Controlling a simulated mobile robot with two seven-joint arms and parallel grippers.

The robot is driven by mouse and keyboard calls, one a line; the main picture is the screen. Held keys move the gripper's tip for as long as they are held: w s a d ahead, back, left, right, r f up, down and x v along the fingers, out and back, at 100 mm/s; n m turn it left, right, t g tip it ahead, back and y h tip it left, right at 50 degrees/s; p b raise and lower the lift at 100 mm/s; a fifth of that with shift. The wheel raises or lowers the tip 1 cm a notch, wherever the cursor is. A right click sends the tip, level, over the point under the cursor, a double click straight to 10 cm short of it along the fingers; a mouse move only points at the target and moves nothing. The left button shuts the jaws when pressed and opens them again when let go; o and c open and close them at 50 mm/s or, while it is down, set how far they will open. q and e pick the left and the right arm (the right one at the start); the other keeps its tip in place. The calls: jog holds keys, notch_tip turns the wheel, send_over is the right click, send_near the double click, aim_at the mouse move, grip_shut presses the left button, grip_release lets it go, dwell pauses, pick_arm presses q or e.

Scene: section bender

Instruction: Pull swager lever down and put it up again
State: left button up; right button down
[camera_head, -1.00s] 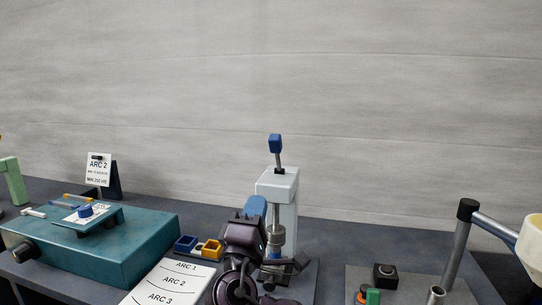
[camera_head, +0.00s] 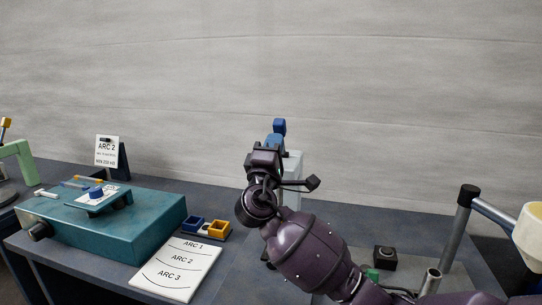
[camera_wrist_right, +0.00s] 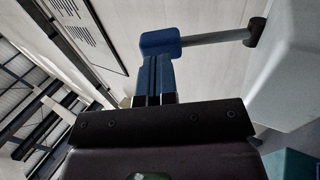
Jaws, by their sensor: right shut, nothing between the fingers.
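The swager (camera_head: 293,165) is a pale grey column in the middle of the bench, mostly hidden behind my right arm. Its lever points up and ends in a blue knob (camera_head: 279,126). In the right wrist view the blue knob (camera_wrist_right: 160,43) sits on a grey rod (camera_wrist_right: 215,38) that runs to a dark pivot. My right gripper (camera_head: 275,138) is shut and empty, with its blue fingertips right by the knob. In the right wrist view the fingers (camera_wrist_right: 155,62) end at the knob; I cannot tell if they touch it. My left gripper is out of view.
A teal box (camera_head: 135,235) stands at left, with an ARC 2 sign (camera_head: 107,150) behind it. An ARC sheet (camera_head: 178,268) and blue and yellow trays (camera_head: 213,232) lie left of my arm. A post with a grey bar (camera_head: 458,230) stands at right.

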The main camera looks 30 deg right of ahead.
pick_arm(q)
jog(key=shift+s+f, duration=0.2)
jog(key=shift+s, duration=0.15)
pick_arm(e)
jog(key=shift+w+d+r, duration=0.3)
jog(key=shift+w+d, duration=0.05)
jog(key=shift+d, duration=0.1)
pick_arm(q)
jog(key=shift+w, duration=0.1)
